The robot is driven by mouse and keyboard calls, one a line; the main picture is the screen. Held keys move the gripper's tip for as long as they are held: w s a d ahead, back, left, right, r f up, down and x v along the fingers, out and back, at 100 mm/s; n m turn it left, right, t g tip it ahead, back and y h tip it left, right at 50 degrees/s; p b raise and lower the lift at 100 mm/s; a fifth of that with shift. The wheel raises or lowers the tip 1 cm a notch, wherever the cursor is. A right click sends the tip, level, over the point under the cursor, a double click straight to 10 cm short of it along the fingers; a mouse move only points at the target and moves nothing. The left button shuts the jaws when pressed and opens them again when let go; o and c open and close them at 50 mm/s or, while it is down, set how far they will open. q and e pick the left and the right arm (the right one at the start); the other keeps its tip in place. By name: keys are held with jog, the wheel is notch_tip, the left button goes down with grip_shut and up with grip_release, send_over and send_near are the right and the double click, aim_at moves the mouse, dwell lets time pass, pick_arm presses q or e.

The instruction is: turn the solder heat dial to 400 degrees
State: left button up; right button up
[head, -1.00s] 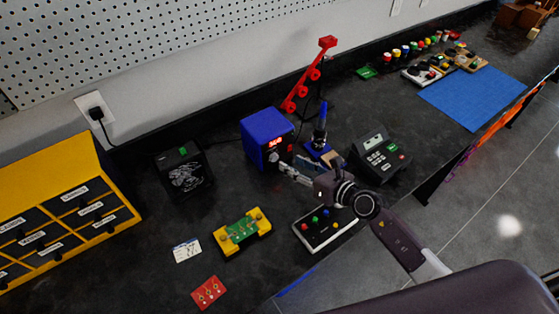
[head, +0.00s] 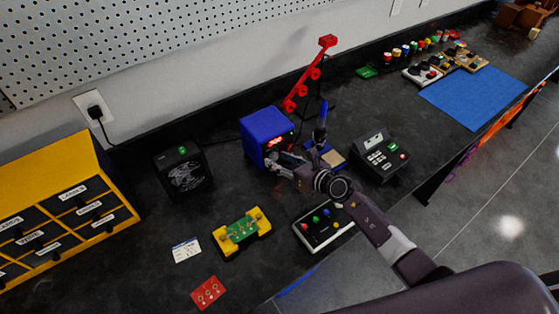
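The blue solder station (head: 262,133) stands on the dark bench near the middle, with a lit red display (head: 276,142) on its front. The display's digits are too small to read now. My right gripper (head: 274,160) is at the lower front of the station, where the dial sits. The fingers cover the dial, so I cannot see its setting or tell whether they grip it. My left gripper is not in view.
The blue-handled iron in its stand (head: 320,130) is just right of my gripper. A dark keypad device (head: 381,158) stands farther right. A yellow board holder (head: 241,231) and a button box (head: 324,228) lie in front. A black fan box (head: 183,170) is left.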

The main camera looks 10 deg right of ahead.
grip_shut()
jog(key=shift+d+f+m+y+b, duration=0.1)
jog(key=shift+f+m+y+b, duration=0.3)
jog(key=shift+b, duration=0.55)
jog(key=m+y+b, duration=0.2)
jog(key=m+b, duration=0.2)
jog(key=b, duration=0.2)
jog(key=shift+d+y, duration=0.1)
jog(key=shift+y, duration=0.2)
jog(key=shift+w+r+m+y+b, duration=0.1)
jog(key=shift+m+y+b, duration=0.3)
jog(key=shift+m+b, duration=0.75)
jog(key=shift+r, duration=0.1)
